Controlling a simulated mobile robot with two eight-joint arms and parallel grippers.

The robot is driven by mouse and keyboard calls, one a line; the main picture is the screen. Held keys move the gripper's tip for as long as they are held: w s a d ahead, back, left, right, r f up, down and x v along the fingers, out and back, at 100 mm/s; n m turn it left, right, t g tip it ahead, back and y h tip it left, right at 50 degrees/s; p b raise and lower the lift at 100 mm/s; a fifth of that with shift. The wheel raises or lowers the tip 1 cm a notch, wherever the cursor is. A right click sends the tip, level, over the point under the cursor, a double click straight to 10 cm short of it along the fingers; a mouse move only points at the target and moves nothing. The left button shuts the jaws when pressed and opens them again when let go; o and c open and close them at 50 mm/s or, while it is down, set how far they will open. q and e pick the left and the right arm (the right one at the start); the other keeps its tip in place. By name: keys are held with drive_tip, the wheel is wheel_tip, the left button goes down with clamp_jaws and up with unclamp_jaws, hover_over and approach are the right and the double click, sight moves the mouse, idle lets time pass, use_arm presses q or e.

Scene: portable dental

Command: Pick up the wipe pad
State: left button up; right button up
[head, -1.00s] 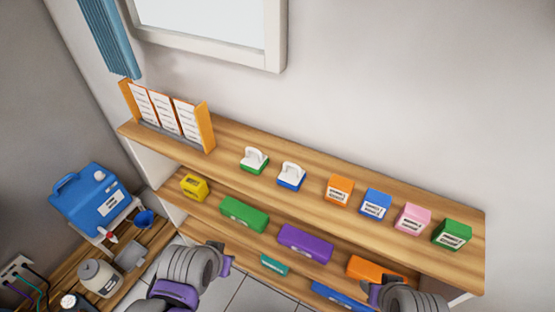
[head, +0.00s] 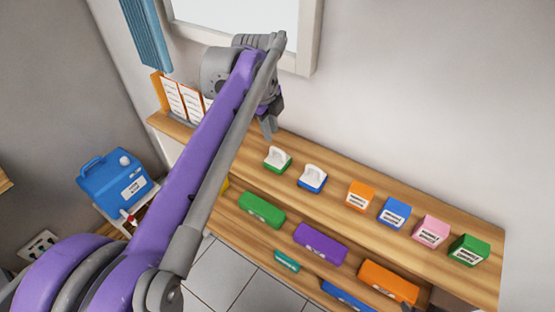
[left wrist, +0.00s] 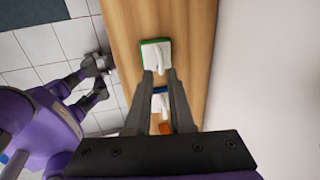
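Two pads with white handles stand on the top shelf. One pad has a green base (head: 278,159) and the other a blue base (head: 312,178); I cannot tell which is the wipe pad. My left gripper (head: 269,125) is above the shelf, just left of and behind the green-based pad in the head view. In the left wrist view, its fingers (left wrist: 160,73) are apart and empty, with the green-based pad (left wrist: 156,55) just beyond the tips and the blue-based pad (left wrist: 160,103) showing between them.
Orange, blue, pink and green boxes (head: 469,249) line the top shelf (head: 400,245) to the right. A card rack (head: 175,98) at the left is partly hidden by my left arm. Lower shelves hold green and purple packs (head: 320,244). The wall is behind.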

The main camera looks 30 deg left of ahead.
sight(275, 148)
use_arm(q)
drive_tip(key=f, duration=0.3)
drive_tip(key=w+f, duration=0.1)
drive_tip(key=f, duration=0.4)
drive_tip(key=shift+w+d+f, duration=0.2)
drive_tip(key=shift+w+f, duration=0.15)
drive_tip(key=shift+w, duration=0.05)
clamp_jaws()
